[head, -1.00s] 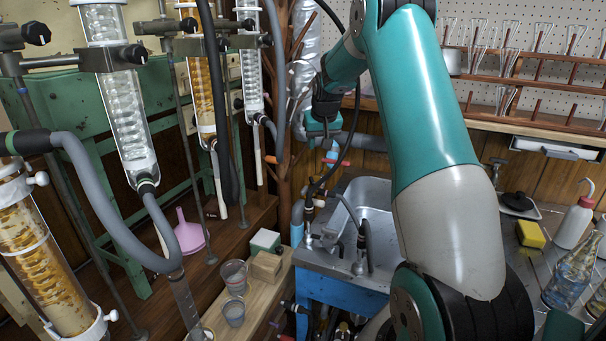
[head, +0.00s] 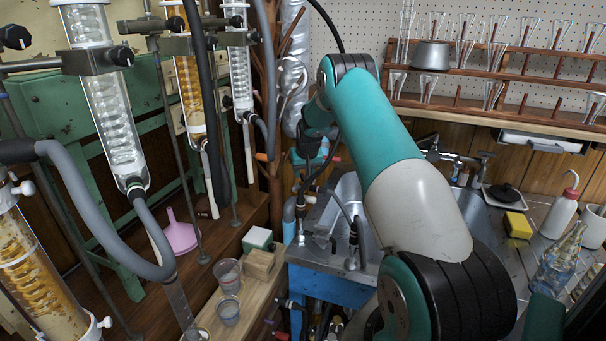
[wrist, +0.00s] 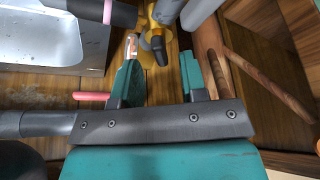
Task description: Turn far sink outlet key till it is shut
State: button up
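My gripper (wrist: 158,80) shows in the wrist view with its two teal fingers apart and nothing between the tips. Just beyond the tips is a yellow outlet fitting (wrist: 162,14) with a dark part (wrist: 157,44) on it. A silver and orange piece (wrist: 132,45) shows by the left finger. A red bar-shaped key (wrist: 91,96) sticks out left of that finger; I cannot tell which outlet it belongs to.
The metal sink (wrist: 40,38) lies left in the wrist view, with hoses above. A wooden branched stand (wrist: 268,85) is close on the right. In the head view, glass columns and hoses crowd the left. A yellow sponge (head: 517,225) and bottles stand on the right.

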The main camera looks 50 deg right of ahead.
jog(key=shift+x, duration=0.9)
jog(key=shift+c, duration=0.2)
grip_shut()
jog(key=shift+w+a+f+m+g+h+b, duration=0.15)
jog(key=shift+m+g+h+b, duration=0.2)
jog(key=shift+m, duration=0.65)
jog(key=m, duration=0.2)
jog(key=shift+m+g+h, duration=0.25)
jog(key=shift+m+h, duration=0.05)
jog(key=shift+h, duration=0.05)
jog(key=shift+o, duration=0.2)
grip_release()
